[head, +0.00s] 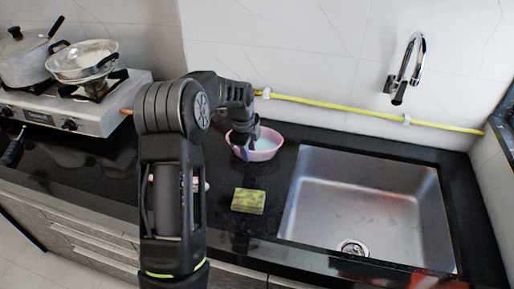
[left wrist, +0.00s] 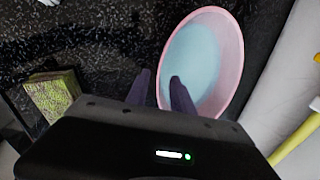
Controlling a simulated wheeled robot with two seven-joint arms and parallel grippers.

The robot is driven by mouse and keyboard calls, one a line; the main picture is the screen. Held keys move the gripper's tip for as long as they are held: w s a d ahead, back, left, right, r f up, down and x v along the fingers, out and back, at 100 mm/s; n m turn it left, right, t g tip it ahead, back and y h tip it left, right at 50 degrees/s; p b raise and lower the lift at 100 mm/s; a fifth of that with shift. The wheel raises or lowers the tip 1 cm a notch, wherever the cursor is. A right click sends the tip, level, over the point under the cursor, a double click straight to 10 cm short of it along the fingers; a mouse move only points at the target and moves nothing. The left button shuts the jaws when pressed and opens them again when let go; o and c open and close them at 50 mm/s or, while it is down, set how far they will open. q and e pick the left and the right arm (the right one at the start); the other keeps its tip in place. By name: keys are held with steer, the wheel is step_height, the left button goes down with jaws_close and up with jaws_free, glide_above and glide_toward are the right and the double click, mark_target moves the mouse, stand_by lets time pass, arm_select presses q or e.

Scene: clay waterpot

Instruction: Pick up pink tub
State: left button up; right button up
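The pink tub (head: 268,155) is a shallow oval bowl with a pale blue-white inside. It stands on the black counter, left of the sink. In the left wrist view, the tub (left wrist: 236,60) lies beyond the fingers. My left gripper (head: 245,142) is at the tub's left side, pointing down. In the left wrist view, the left gripper (left wrist: 159,78) has its two dark fingers apart, one outside the tub's near-left rim and one over its inside. The rim's lower part is hidden behind the gripper body, and I cannot tell whether either finger touches it. My right gripper is not in view.
A yellow-green sponge (head: 248,201) lies in front of the tub. A steel sink (head: 365,215) with a faucet (head: 405,70) is to the right. A yellow pipe (head: 340,111) runs along the wall behind. A stove (head: 75,108) with pots is at the left.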

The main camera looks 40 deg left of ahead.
arm_select(q)
steer(key=shift+c, duration=0.6)
jaws_close()
stand_by(0.9)
